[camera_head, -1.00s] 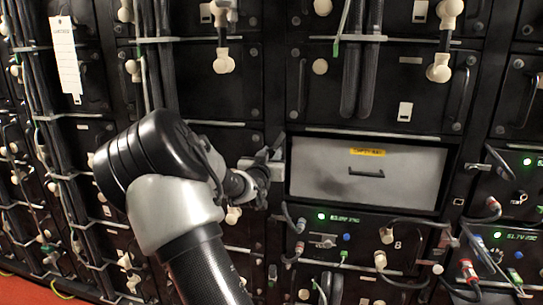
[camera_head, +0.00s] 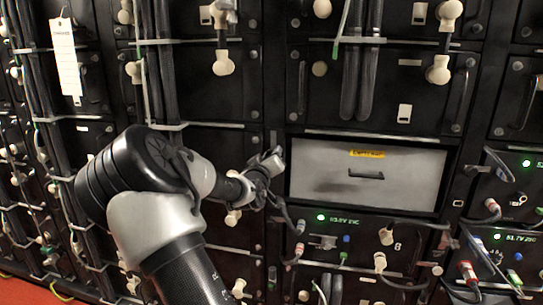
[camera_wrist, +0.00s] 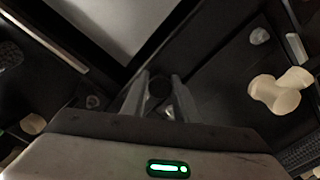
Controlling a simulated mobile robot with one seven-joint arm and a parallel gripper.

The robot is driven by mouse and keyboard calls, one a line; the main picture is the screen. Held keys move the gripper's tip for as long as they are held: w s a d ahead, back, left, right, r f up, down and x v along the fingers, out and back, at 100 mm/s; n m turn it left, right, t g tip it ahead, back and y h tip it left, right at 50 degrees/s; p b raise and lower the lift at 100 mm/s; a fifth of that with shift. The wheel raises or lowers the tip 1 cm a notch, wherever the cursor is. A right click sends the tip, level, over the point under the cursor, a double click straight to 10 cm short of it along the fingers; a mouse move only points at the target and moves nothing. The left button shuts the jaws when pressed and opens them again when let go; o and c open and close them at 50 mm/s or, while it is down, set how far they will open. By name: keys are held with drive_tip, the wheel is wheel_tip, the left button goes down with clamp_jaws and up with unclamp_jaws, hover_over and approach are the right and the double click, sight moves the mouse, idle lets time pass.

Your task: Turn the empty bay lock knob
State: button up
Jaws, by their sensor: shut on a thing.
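The empty bay is a light grey panel (camera_head: 405,185) with a yellow label and a dark handle, right of my gripper (camera_head: 274,160) in the head view. My gripper is at the bay's left edge. In the wrist view, my gripper's two fingers (camera_wrist: 158,92) are shut on a small dark round knob (camera_wrist: 159,86), with one finger on each side of it. The grey panel (camera_wrist: 122,18) shows above them, tilted in the picture. In the head view the knob is hidden by my gripper.
Black battery modules (camera_head: 385,90) surround the bay. A module with a green display (camera_head: 335,218) and cables sits just below it. A cream connector (camera_wrist: 279,92) lies right of the fingers in the wrist view. Thick cables (camera_head: 158,60) hang at the left.

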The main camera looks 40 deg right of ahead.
drive_tip(key=shift+w+r, duration=0.1)
drive_tip(key=shift+r, duration=0.05)
drive_tip(key=o, duration=1)
drive_tip(key=shift+a, duration=0.1)
drive_tip(key=shift+o, duration=0.2)
drive_tip(key=p+v, duration=0.1)
drive_tip(key=v, duration=1.6)
drive_tip(key=shift+s+p, duration=0.25)
drive_tip(key=shift+p, duration=0.1)
drive_tip(key=shift+a, duration=0.1)
